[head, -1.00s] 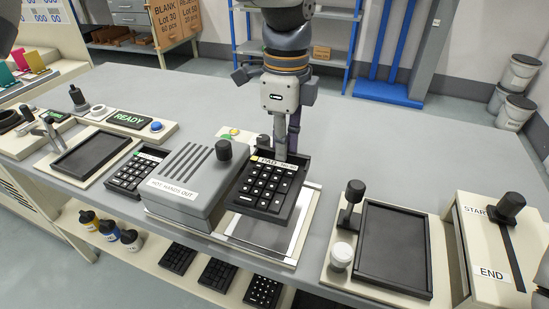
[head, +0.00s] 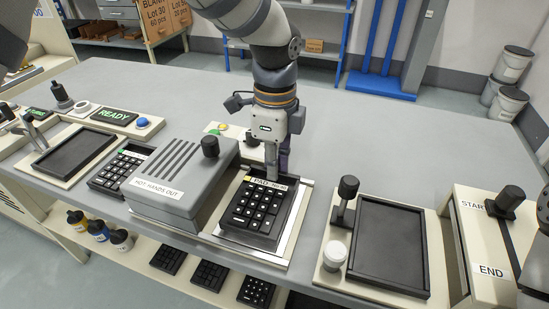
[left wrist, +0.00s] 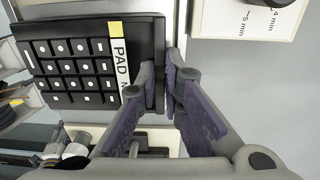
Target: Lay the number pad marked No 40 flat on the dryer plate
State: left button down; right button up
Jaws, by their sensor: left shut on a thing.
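The black number pad (head: 257,206) has dark keys with white marks and a white label strip with a yellow end. The label starts with "PAD"; its number is too small to read. My left gripper (head: 271,172) is shut on the pad's far, label-side edge; this grip also shows in the left wrist view (left wrist: 168,88), with the pad (left wrist: 85,65) left of the fingers. The pad looks about level over the pale dryer plate (head: 281,241), whose rim shows around it. I cannot tell whether it touches the plate. My right gripper is not in view.
The grey dryer hood (head: 180,178), marked "HOT HANDS OUT", stands just left of the pad. A station with a black tray (head: 389,246), black-knobbed post and white knob is at right. Another number pad (head: 121,168) lies left of the hood. The table behind is clear.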

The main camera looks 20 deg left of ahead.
pick_arm(q)
jog(key=shift+f, duration=0.35)
dwell(0.7)
jog(key=c, duration=1.7)
grip_release()
jog(key=shift+o, duration=0.2)
notch_tip(320, 180, up, 5)
jog(key=shift+r+p, duration=0.1)
jog(key=shift+p, duration=0.55)
jog(key=shift+r, duration=0.95)
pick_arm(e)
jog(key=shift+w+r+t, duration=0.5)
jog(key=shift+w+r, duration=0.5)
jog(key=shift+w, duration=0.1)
